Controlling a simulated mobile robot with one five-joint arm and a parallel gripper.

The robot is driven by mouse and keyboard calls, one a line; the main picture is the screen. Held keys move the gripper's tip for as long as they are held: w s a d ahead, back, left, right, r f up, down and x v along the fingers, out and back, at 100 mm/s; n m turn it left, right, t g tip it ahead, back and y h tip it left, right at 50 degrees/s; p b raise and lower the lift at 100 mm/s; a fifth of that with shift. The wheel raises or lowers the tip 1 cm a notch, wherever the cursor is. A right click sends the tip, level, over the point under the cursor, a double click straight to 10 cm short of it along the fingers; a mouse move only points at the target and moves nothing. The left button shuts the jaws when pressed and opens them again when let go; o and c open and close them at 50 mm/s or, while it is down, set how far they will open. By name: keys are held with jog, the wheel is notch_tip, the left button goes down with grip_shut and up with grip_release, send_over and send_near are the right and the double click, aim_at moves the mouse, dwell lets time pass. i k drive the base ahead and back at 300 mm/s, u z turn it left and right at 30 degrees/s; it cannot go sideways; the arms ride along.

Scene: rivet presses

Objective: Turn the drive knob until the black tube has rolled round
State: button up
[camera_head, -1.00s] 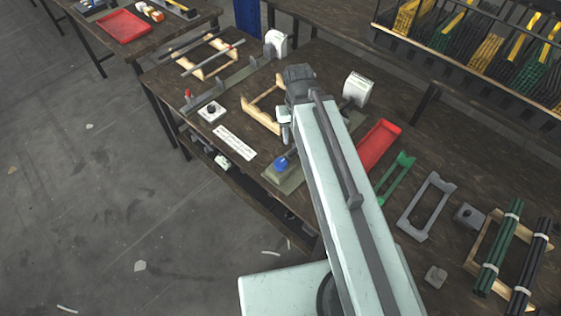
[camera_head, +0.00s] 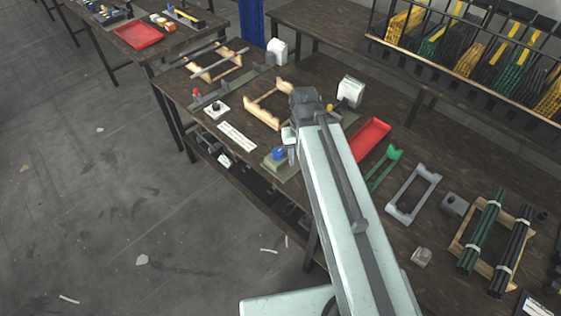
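A blue knob (camera_head: 278,153) sits on a green-grey block at the front edge of the bench. A small red knob (camera_head: 196,92) stands further left, and a white box with a dark knob (camera_head: 216,109) is near it. I cannot tell which is the drive knob. My gripper (camera_head: 290,146) hangs under the arm's end, beside the blue knob; the arm and wrist hide its fingers, and contact is unclear. Black tubes (camera_head: 510,250) lie bundled with white bands on a wooden cradle at the right. No single black tube on rollers is discernible.
A wooden cradle (camera_head: 264,103) looks empty behind the knobs; another (camera_head: 218,62) carries grey rods. A red tray (camera_head: 369,139), a green bracket (camera_head: 384,168), a grey bracket (camera_head: 413,194) and green tubes (camera_head: 482,230) lie right of my arm. Open floor (camera_head: 120,230) is at left.

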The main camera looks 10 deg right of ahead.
aim_at(278, 153)
jog(key=u, duration=1)
jog(key=i, duration=0.35)
jog(key=u, duration=0.8)
